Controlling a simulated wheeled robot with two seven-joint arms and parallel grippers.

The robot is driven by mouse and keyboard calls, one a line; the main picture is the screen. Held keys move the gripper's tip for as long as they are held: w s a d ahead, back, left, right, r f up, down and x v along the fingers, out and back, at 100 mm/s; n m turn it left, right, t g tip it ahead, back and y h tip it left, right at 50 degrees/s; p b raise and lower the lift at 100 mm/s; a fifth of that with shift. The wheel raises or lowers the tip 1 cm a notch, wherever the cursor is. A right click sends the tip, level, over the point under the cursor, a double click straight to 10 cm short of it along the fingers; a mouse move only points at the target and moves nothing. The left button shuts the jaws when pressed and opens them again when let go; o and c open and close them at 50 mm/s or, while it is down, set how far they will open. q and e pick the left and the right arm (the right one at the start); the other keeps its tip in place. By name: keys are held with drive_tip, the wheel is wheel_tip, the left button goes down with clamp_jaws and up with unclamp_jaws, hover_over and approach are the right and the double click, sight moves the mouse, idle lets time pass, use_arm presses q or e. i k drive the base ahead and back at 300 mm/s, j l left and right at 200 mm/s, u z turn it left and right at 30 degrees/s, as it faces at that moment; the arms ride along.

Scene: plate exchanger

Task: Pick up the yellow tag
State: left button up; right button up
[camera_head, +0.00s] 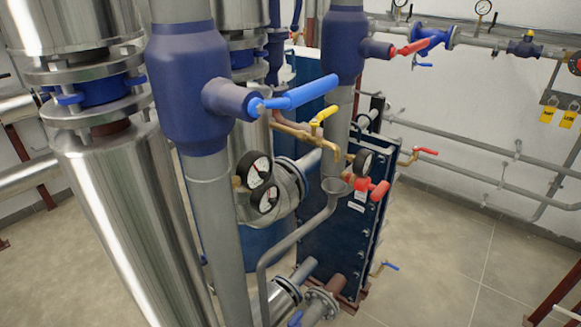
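Neither of my grippers is in view.
A blue plate exchanger (345,235), steel cylinders (125,215) and a grey pipe with a blue valve (188,80) fill the left and centre. Grey pipes (470,155) run along the wall below the tags. Tiled floor (450,250) is clear at the right.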

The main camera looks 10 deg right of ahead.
sight(547, 114)
drive_tip(key=i+l, duration=0.1)
drive_tip(key=l, duration=0.2)
drive_tip(key=i+l, duration=0.1)
drive_tip(key=l, duration=0.15)
drive_tip(key=i+l, duration=0.1)
drive_tip(key=l, duration=0.2)
drive_tip(key=i+l+z, duration=0.15)
drive_tip(key=l+z, duration=0.2)
drive_tip(key=i+l+z, duration=0.2)
drive_tip(key=l+z, duration=0.15)
drive_tip(key=i+l+z, duration=0.4)
drive_tip(key=l+z, duration=0.15)
drive_tip(key=i+l+z, duration=0.1)
drive_tip(key=l+z, duration=0.15)
drive_tip(key=l, duration=0.1)
